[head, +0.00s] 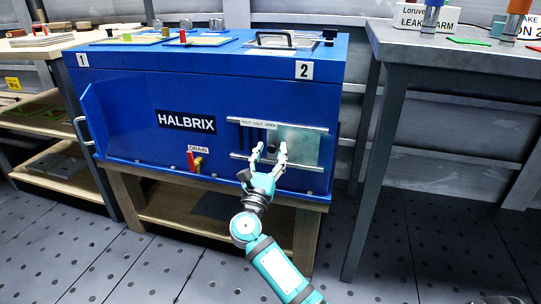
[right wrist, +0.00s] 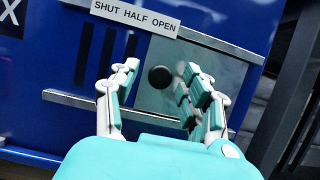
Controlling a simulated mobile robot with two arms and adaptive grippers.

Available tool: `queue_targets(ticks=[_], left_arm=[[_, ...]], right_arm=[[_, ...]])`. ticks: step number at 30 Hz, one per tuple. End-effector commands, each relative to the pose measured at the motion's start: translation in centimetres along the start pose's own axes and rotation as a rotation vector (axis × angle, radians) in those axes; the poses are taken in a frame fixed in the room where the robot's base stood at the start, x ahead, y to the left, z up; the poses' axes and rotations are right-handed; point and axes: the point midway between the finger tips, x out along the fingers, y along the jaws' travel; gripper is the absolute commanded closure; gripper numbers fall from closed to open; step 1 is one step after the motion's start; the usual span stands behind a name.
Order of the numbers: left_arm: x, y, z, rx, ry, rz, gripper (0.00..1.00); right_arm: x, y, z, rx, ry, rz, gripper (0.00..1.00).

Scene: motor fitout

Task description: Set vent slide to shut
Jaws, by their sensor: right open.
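The vent slide (head: 300,145) is a pale metal plate on two horizontal rails on the front of the blue box. It stands toward the right end, with dark vent slots (head: 247,138) bare to its left. A strip above (right wrist: 135,17) reads SHUT HALF OPEN. The slide's round black knob (right wrist: 160,77) shows near its left edge. My right gripper (head: 270,149) is open in front of the slide. In the right wrist view its fingers (right wrist: 160,85) appear on either side of the knob; contact cannot be told. My left gripper is not in view.
The blue HALBRIX box (head: 130,95) rests on a wooden stand (head: 170,212). A red drain lever (head: 191,160) sticks out low on its front. A grey metal table (head: 400,48) stands at right, and wooden shelves (head: 75,183) at left. Floor in front is clear.

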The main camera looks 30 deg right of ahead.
Motion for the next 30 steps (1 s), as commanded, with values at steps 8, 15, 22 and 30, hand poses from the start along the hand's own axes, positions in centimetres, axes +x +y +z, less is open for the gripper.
queue_targets(ticks=[8, 15, 22, 30], left_arm=[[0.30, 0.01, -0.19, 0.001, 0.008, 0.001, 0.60], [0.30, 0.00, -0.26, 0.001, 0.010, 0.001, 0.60], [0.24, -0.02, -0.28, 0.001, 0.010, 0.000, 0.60], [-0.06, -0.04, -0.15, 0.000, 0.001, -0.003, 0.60]], right_arm=[[0.30, -0.01, -0.02, -0.001, 0.001, 0.000, 0.53], [0.27, -0.01, -0.01, 0.000, 0.001, 0.000, 0.79], [0.25, -0.01, -0.01, 0.000, 0.001, 0.000, 1.00], [0.22, 0.08, -0.06, 0.001, 0.001, 0.000, 1.00]])
